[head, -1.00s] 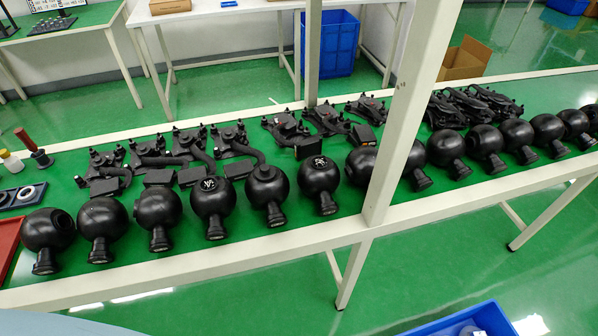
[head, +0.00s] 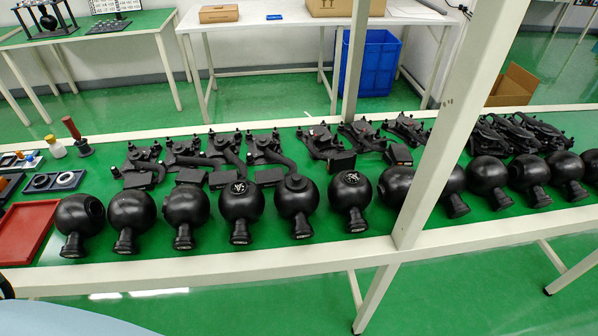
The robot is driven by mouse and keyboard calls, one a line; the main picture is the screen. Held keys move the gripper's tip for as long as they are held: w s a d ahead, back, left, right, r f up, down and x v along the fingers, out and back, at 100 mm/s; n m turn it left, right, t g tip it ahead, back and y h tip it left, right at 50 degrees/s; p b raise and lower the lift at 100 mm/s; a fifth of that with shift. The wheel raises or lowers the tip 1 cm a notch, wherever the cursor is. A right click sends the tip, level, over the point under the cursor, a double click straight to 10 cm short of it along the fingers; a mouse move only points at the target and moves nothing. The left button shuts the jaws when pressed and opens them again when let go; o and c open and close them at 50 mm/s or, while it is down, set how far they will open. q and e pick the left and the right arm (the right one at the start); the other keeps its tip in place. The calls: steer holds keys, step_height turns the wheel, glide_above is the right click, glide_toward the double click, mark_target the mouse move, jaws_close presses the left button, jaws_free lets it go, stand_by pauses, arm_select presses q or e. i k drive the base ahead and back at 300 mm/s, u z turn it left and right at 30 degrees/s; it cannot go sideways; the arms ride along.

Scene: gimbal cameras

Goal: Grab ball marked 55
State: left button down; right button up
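A row of black balls with short necks stands on the green bench top (head: 330,225). One ball (head: 241,203) left of the white post has a white mark on top. Another ball (head: 351,200) nearer the post also has a white mark on top. Both marks are too small to read as a number. The balls between and beside them, such as this one (head: 297,205), show no readable mark. The post hides part of one ball (head: 397,186). Neither of my grippers is in view.
A white post (head: 438,140) rises from the bench's front rail (head: 200,270). Black bracket parts (head: 210,150) lie behind the balls. A red tray (head: 25,232), a small bottle (head: 55,148) and a red-handled tool (head: 76,137) are at the left. Green floor is clear in front.

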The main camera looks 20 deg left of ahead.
mark_target(297, 207)
steer(key=u, duration=0.5)
steer(key=k, duration=1.2)
steer(key=u, duration=1.15)
steer(key=i, duration=1.6)
steer(key=z, duration=0.75)
